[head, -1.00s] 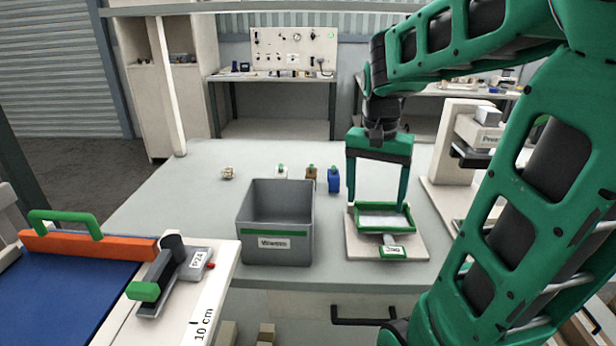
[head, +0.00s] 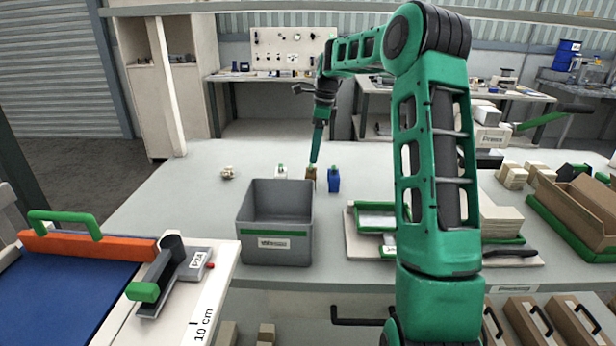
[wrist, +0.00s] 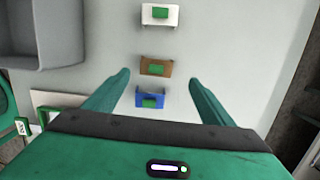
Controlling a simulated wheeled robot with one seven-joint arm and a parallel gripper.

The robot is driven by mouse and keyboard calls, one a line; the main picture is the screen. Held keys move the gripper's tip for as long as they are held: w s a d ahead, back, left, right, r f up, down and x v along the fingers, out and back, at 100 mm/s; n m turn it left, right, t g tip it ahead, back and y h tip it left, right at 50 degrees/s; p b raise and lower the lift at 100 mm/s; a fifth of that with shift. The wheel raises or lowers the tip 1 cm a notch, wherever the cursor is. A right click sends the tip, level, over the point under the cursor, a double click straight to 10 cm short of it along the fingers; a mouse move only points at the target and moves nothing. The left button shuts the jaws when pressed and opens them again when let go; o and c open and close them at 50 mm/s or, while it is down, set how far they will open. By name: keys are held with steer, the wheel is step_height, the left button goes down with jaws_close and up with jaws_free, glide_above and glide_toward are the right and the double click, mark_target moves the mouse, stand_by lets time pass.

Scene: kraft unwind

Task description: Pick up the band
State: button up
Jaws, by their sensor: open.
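No thing is clearly marked as the band, and I cannot tell which one it is. Three small pieces with green tops stand in a row on the bench: a white one (head: 282,172), a brown one (head: 310,174) and a blue one (head: 334,181). My gripper (head: 314,160) points down just above the brown piece, seen edge-on in the head view. In the wrist view my gripper (wrist: 160,78) is open and empty. The brown piece (wrist: 156,67) lies between and just beyond its fingertips, the blue piece (wrist: 149,100) between the fingers, the white piece (wrist: 160,15) farther off.
A grey bin (head: 276,252) stands in front of the row. A small pale tangled thing (head: 228,173) lies to its left. A green-rimmed tray (head: 375,209) on a pale board is at the right, partly behind my arm. The bench's back left is clear.

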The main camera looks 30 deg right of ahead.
mark_target(310, 174)
steer(key=f, duration=0.5)
steer(key=shift+w+a, duration=0.2)
steer(key=shift+a, duration=0.15)
steer(key=shift+a+f, duration=0.2)
steer(key=shift+f, duration=1.05)
steer(key=shift+a+f, duration=0.2)
steer(key=shift+f, duration=1.05)
steer(key=shift+c, duration=0.7)
steer(key=c, duration=0.9)
